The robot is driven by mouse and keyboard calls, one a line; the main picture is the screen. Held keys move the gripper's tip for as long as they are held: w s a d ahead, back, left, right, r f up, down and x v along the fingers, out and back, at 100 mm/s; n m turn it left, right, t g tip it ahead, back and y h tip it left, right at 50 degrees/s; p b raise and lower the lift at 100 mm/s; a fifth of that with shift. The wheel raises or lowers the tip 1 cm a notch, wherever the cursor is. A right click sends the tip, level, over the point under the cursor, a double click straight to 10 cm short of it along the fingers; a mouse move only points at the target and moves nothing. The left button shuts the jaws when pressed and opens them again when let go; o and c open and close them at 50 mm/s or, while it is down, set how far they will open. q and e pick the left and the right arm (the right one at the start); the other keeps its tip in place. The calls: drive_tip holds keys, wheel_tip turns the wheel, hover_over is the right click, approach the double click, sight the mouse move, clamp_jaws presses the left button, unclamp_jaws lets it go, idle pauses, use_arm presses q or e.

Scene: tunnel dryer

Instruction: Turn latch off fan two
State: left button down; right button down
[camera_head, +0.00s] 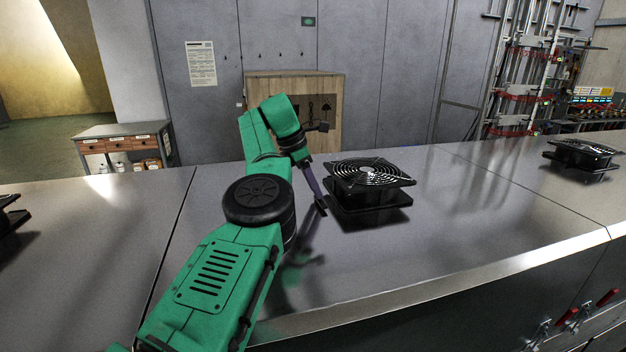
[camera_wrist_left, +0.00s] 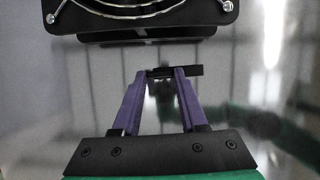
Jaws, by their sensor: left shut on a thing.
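A black fan (camera_head: 370,185) with a round wire guard stands on the metal top in the middle of the head view. Its near edge (camera_wrist_left: 140,18) fills the top of the left wrist view. My left gripper (camera_head: 321,207) is just left of this fan, low over the metal top. In the left wrist view my left gripper (camera_wrist_left: 160,76) has its purple fingers closed on a small dark bar, the latch (camera_wrist_left: 188,71), in front of the fan. The bar reaches out to the right past the fingertips. My right gripper is not in view.
Another fan (camera_head: 583,156) stands at the far right, and part of one (camera_head: 10,215) shows at the left edge. Red-handled clamps (camera_head: 570,316) sit on the dryer's front at lower right. The metal top (camera_head: 450,230) is clear between the middle and right fans.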

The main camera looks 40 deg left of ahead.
use_arm(q)
drive_tip(key=shift+m, duration=0.4)
drive_tip(key=shift+d, duration=0.1)
drive_tip(key=shift+c, duration=2.2)
unclamp_jaws()
drive_tip(key=shift+w, duration=0.1)
drive_tip(key=shift+w+f, duration=0.1)
drive_tip(key=shift+w, duration=0.05)
drive_tip(key=p+v, duration=0.7)
drive_tip(key=v, duration=0.7)
drive_tip(key=shift+r, duration=0.3)
drive_tip(key=shift+w, duration=0.2)
